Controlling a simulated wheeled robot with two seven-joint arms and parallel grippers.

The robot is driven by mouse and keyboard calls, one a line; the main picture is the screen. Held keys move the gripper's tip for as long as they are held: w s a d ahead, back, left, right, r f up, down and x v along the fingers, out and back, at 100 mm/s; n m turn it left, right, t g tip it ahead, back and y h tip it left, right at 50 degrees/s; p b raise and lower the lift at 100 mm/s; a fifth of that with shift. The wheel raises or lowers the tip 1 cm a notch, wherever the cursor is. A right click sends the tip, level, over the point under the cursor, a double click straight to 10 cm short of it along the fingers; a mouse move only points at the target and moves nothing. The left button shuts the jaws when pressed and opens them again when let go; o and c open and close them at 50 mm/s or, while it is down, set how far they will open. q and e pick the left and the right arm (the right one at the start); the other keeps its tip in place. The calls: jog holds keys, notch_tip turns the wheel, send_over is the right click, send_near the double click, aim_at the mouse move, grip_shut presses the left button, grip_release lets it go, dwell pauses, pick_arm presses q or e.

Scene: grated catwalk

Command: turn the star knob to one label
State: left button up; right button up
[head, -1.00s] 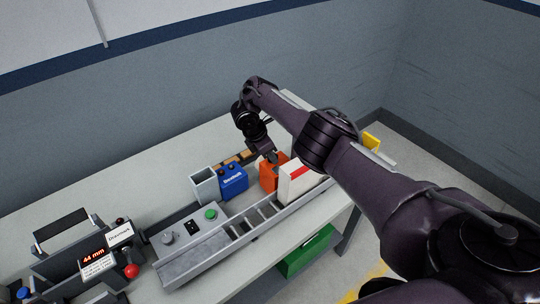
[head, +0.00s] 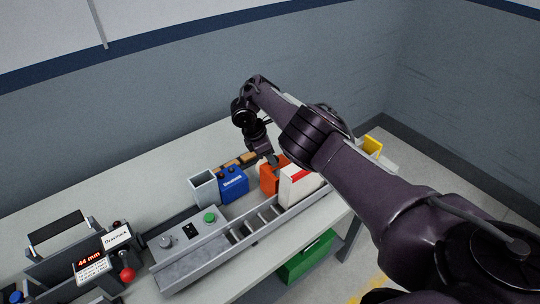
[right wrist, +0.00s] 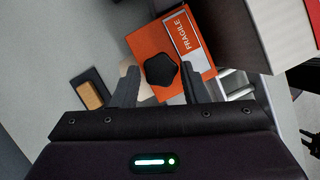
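The orange box (head: 269,180) stands on the bench in the head view, where the knob cannot be made out. My right gripper (right wrist: 161,84) is open, with one finger on each side of the knob and narrow gaps showing between. In the head view this gripper (head: 272,160) is just above the orange box. Whether the fingertips reach the knob's depth cannot be told. My left gripper is not in view.
A white box with a red stripe (head: 298,186) stands close beside the orange box. A blue box (head: 233,184) and a grey open bin (head: 204,188) stand to the left. A roller track (head: 240,232) runs along the front.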

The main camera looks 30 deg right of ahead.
jog(key=shift+o, duration=1.2)
jog(key=s+b+v, duration=0.1)
jog(key=v, duration=0.6)
jog(key=shift+w+r, duration=0.35)
jog(key=shift+w, duration=0.15)
jog(key=shift+a, duration=0.1)
